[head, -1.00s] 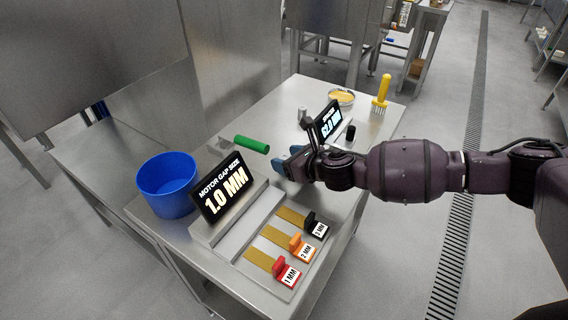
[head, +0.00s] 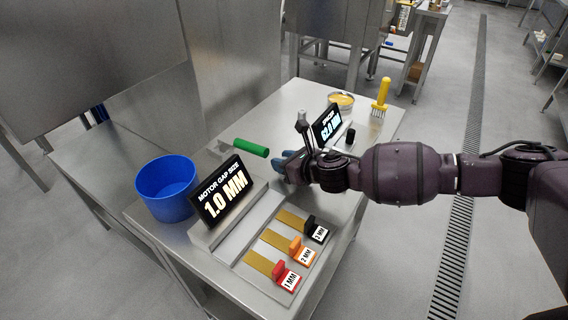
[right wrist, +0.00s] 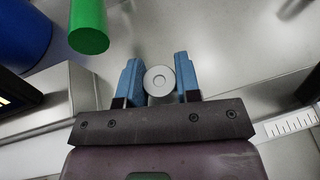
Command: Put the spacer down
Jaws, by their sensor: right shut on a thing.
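In the head view the right gripper (head: 285,163) is low over the steel table (head: 265,108), between the green handle and the spacer display (head: 327,124), which reads 62.0 mm. My forearm and wrist hide the spacer there, and I cannot tell whether it touches the table. My left gripper is out of view.
Red (head: 286,275), orange (head: 301,251) and black (head: 315,229) gauges lie in front. A yellow-handled tool (head: 380,97) stands behind.

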